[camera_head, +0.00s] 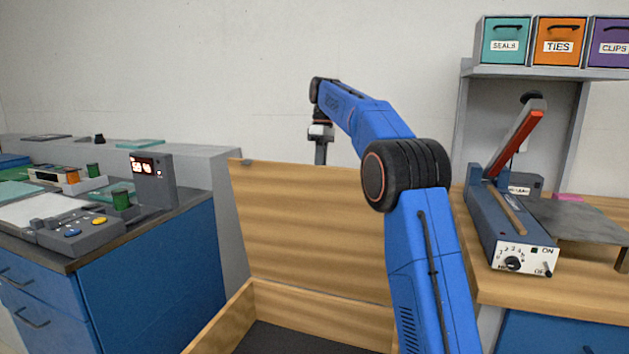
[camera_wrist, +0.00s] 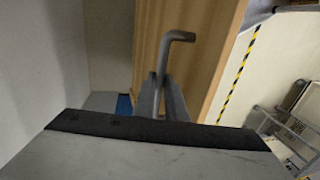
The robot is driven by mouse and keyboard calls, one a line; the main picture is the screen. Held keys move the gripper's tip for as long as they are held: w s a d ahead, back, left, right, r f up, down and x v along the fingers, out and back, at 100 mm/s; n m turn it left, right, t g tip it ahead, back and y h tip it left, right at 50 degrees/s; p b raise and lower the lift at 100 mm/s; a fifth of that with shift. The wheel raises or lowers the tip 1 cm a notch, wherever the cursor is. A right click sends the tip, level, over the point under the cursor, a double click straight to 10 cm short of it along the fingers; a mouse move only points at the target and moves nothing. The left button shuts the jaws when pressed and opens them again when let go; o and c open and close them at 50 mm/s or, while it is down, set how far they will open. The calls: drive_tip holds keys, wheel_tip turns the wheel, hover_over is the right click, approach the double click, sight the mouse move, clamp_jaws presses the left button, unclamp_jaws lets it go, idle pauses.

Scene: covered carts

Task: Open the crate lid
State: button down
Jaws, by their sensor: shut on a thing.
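The wooden crate lid (camera_head: 310,220) stands raised, close to upright, at the back of the open crate (camera_head: 222,322). The crate's dark floor shows below it. My gripper (camera_head: 320,158) points down at the lid's top edge, and its tips are hard to make out there. In the wrist view my gripper (camera_wrist: 162,92) is shut on a bent grey metal handle (camera_wrist: 180,37) beside the wooden lid face (camera_wrist: 205,50). The handle's lower part is hidden between the fingers.
A bench on the right holds a blue sealer (camera_head: 510,225) with a raised arm. A shelf above carries labelled bins (camera_head: 560,42). On the left, a blue cabinet (camera_head: 155,280) carries devices. A wall (camera_head: 200,90) stands close behind the lid.

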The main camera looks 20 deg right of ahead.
drive_tip(key=shift+w+d+f, duration=0.15)
drive_tip(key=shift+w+d, duration=0.5)
drive_tip(key=shift+w, duration=0.2)
drive_tip(key=shift+w+d+f, duration=0.1)
drive_tip(key=shift+w+d, duration=0.5)
drive_tip(key=shift+w, duration=0.2)
drive_tip(key=c, duration=1.8)
unclamp_jaws()
drive_tip(key=shift+r, duration=0.1)
drive_tip(key=shift+a, duration=0.1)
